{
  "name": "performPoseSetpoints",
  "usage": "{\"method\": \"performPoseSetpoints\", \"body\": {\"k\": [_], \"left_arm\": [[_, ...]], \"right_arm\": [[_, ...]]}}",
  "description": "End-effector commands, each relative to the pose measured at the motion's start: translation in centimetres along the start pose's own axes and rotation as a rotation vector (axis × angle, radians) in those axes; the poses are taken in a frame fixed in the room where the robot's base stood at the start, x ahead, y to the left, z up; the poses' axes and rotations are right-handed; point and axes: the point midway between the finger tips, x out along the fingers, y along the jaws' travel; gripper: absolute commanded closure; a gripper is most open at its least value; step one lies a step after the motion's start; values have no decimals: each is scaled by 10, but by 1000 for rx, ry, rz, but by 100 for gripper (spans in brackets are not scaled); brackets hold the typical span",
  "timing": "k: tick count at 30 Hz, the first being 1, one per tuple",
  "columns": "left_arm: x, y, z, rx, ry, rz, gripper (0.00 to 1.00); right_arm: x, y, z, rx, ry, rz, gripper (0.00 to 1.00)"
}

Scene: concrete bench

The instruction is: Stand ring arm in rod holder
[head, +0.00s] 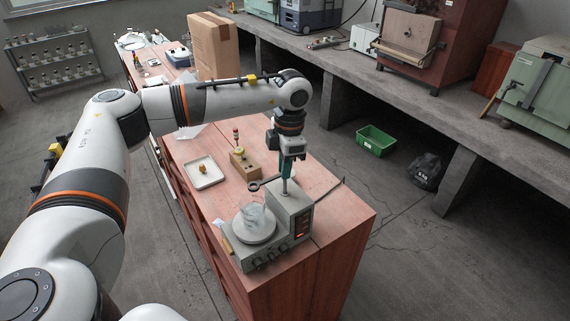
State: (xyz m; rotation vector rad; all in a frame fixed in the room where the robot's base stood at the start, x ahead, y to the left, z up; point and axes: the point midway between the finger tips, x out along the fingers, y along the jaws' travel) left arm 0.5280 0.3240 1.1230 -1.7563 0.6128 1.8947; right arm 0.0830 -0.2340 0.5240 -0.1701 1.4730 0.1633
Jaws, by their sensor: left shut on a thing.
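My left gripper (285,187) points down over the bench, just above the back of a grey hotplate-like device. It is shut on what looks like the ring arm (255,186), whose small dark ring sticks out to the left of the fingers. The held part is hidden by the fingers. I cannot tell for sure which part is the rod holder; the grey upright block (291,215) of the device stands directly below the gripper. I cannot tell whether the held piece touches it. My right gripper is not in view.
A glass beaker (253,218) stands on the device's round plate. A thin dark rod (330,192) slants out at right. A wooden block (244,165) with a small upright piece and a white tray (204,172) lie behind left. The red bench top (345,215) is clear at right.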

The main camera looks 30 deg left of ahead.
Motion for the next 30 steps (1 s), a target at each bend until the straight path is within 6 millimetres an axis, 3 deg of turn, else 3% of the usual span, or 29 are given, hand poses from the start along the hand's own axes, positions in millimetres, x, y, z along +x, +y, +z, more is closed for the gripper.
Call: {"method": "performPoseSetpoints", "body": {"k": [12, 13, 17, 23, 27, 30], "left_arm": [[5, 0, -1, 0, 0, -1, 100], [5, 0, -1, 0, 0, -1, 83], [5, 0, -1, 0, 0, -1, 62], [6, 0, 0, 0, 0, -1, 59], [6, 0, 0, 0, 0, -1, 41], [6, 0, 0, 0, 0, -1, 41]], "right_arm": [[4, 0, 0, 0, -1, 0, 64], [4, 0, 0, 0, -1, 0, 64], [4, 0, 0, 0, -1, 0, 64], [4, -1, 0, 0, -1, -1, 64], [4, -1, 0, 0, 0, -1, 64], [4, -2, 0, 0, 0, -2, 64]]}}
